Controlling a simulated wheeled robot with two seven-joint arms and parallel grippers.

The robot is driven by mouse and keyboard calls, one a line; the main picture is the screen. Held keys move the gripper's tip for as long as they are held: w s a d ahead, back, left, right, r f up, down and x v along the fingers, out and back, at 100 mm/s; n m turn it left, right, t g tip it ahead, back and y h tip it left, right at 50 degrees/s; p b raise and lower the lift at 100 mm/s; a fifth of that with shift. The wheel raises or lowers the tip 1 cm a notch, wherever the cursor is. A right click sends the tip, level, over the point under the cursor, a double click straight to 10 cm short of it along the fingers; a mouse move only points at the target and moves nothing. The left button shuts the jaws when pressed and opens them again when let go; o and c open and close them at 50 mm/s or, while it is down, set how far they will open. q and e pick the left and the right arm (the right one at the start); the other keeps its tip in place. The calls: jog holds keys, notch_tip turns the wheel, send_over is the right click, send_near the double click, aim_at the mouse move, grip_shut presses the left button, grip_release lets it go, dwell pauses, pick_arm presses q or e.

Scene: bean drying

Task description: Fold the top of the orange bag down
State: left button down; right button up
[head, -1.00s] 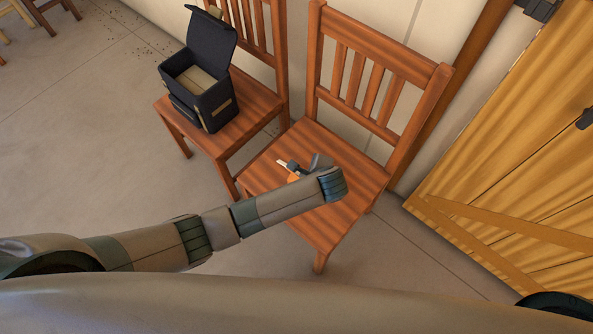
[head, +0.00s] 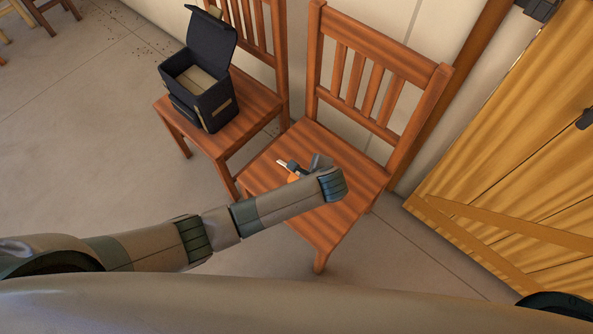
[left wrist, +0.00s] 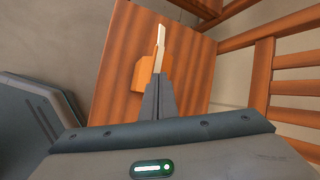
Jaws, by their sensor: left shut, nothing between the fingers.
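In the head view only a small orange part of the bag (head: 292,179) shows behind my left arm. A pale narrow strip (left wrist: 160,42) shows just beyond my fingertips; I cannot tell whether it belongs to the bag. My left gripper (left wrist: 158,78) is shut and empty, its fingers over the seat, close beside the bag. Whether they touch it is unclear. My right gripper is not in view.
A second chair (head: 245,108) stands to the left with an open dark box (head: 207,104) on it. The nearer chair's slatted backrest (head: 378,72) rises behind the seat. A yellow wooden door (head: 520,150) is at the right.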

pick_arm(q)
jog(key=shift+w+a+f, duration=0.1)
jog(key=shift+a+f, duration=0.05)
jog(key=shift+f, duration=0.05)
dwell(0.3)
jog(key=shift+s+a+b+x, duration=0.1)
jog(key=shift+s+b+x, duration=0.1)
jog(key=shift+x, duration=0.55)
jog(key=shift+s+a+b+x, duration=0.15)
jog(key=shift+b+x, duration=0.1)
jog(key=shift+x, duration=0.5)
jog(key=shift+s+a+b+x, duration=0.1)
jog(key=shift+b+x, duration=0.1)
jog(key=shift+x, duration=0.55)
dwell(4.3)
jog(key=shift+s+d+r+p, duration=0.25)
jog(key=shift+d+r+p, duration=0.1)
jog(key=shift+r+p, duration=0.4)
jog(key=shift+s+d+r+p, duration=0.3)
jog(key=shift+r+p, duration=0.3)
jog(key=shift+p, duration=0.3)
jog(key=shift+s+d+r+p, duration=0.2)
jog(key=shift+d+r+p, duration=0.2)
jog(key=shift+r+p, duration=0.35)
